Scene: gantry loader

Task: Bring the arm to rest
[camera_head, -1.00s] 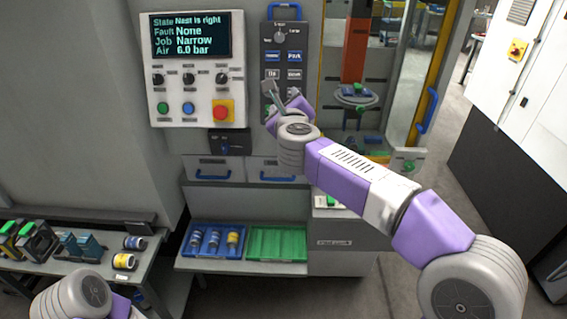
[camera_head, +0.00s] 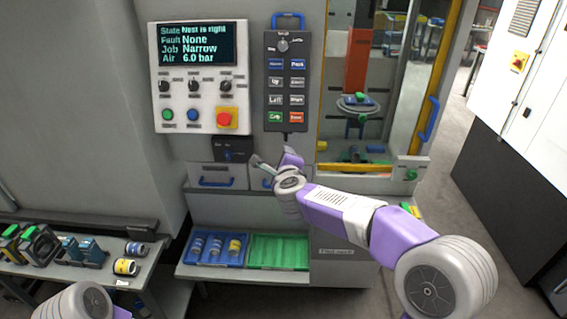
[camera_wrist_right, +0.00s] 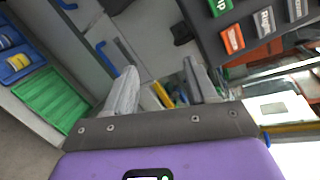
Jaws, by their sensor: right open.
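My right arm reaches in from the lower right in the head view. Its gripper (camera_head: 274,160) is below the dark button pendant (camera_head: 287,82), in front of the drawers. In the right wrist view the right gripper (camera_wrist_right: 160,85) shows two separated fingers with nothing between them. The pendant's lower end shows at the top right there (camera_wrist_right: 245,30). A rounded part of my left arm shows at the lower left of the head view; its gripper is out of the picture.
A control panel (camera_head: 200,128) reads "Nest is right", "Fault None". Below are a blue tray (camera_head: 214,262) holding several cylinders and an empty green tray (camera_head: 278,265). A yellow-framed window (camera_head: 323,100) stands right of the pendant. A side bench (camera_head: 85,268) holds parts at left.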

